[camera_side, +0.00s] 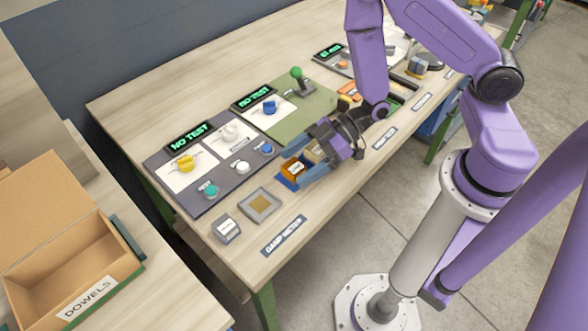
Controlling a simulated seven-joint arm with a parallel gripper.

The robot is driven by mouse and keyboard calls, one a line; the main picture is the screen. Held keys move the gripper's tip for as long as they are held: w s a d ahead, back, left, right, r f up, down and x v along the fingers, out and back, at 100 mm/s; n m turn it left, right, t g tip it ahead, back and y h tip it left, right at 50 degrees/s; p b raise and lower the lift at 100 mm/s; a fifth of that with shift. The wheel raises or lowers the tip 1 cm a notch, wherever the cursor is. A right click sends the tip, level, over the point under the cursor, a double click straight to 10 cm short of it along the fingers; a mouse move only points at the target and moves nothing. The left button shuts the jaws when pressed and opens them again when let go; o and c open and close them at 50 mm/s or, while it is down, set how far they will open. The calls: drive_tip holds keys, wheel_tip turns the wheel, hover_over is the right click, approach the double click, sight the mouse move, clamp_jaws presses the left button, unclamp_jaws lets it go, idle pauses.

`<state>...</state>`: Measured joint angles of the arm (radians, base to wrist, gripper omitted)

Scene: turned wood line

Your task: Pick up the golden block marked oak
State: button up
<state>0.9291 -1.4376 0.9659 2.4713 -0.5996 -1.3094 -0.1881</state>
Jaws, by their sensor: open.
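My gripper (303,163) is open and low over the bench, with its fingers around or beside two small blocks on a blue tray (284,183). One block is orange-brown with a white label (294,167). The other is paler and tan-gold (312,153), closer to my gripper's body and partly hidden by it. The labels are too small to read, so I cannot tell which block is marked oak. I cannot tell whether a finger touches either block.
A green board with a lever (297,77) stands farther back. An open dowels box (75,243) is on the left.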

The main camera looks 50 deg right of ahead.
drive_tip(key=shift+a, duration=0.1)
drive_tip(key=c, duration=1.1)
